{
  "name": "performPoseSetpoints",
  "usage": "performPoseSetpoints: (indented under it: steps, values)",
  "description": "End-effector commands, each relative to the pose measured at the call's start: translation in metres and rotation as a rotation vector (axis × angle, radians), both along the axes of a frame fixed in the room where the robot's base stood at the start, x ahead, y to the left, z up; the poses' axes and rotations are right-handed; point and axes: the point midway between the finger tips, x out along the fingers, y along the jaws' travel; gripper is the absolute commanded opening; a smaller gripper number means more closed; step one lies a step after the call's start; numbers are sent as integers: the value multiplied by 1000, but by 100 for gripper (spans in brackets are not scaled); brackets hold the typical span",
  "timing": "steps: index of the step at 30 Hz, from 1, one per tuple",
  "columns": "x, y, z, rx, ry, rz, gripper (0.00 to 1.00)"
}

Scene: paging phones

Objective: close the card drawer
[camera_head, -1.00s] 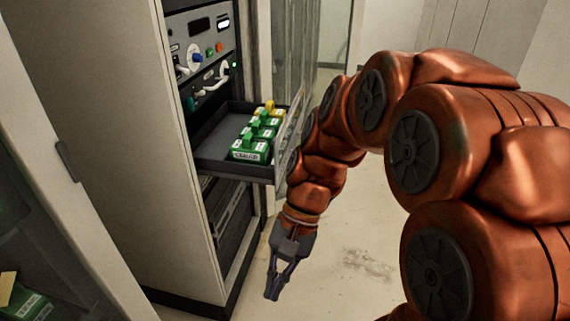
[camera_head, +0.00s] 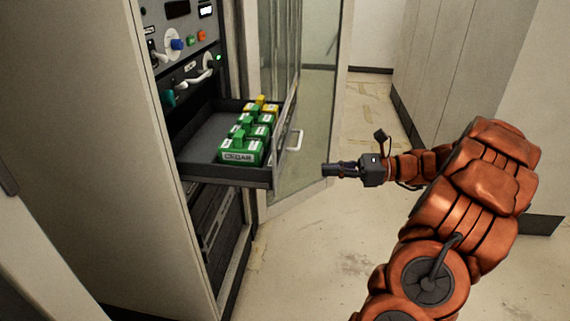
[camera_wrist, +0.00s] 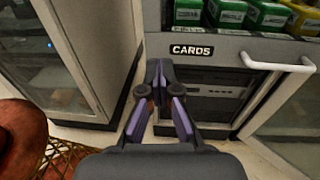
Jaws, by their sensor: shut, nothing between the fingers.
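The card drawer (camera_head: 225,173) is pulled out of the rack cabinet in the head view, with green and yellow card boxes (camera_head: 243,147) standing in it. Its pale handle (camera_head: 293,141) is on the front, at the right. In the wrist view the drawer front (camera_wrist: 205,49) carries a "CARDS" label, and the handle (camera_wrist: 278,63) is to the right of my gripper (camera_wrist: 158,84). My gripper (camera_head: 327,169) is shut and empty. In the head view it is to the right of the drawer front, apart from it, with its fingers pointing left toward it.
The rack panel (camera_head: 190,45) with knobs and cables is above the drawer. An open glass door (camera_head: 310,100) stands behind the drawer and my gripper. The floor (camera_head: 330,245) in front of the cabinet is clear. Grey lockers (camera_head: 450,70) stand at the back right.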

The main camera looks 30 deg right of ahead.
Motion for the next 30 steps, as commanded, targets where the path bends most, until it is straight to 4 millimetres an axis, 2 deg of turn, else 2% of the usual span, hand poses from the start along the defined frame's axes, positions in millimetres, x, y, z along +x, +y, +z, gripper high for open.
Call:
performPoseSetpoints:
  steps: [1,4,6,9,14,30]
  values:
    - [-3,-15,-5,27,-4,-33,0]
    - [-7,-33,-6,58,-9,-71,0]
    - [-9,-40,-6,70,-13,-87,0]
    - [-7,-39,-5,75,-13,-93,0]
    - [6,-25,-5,74,-10,-94,0]
    - [66,47,-5,71,-10,-89,0]
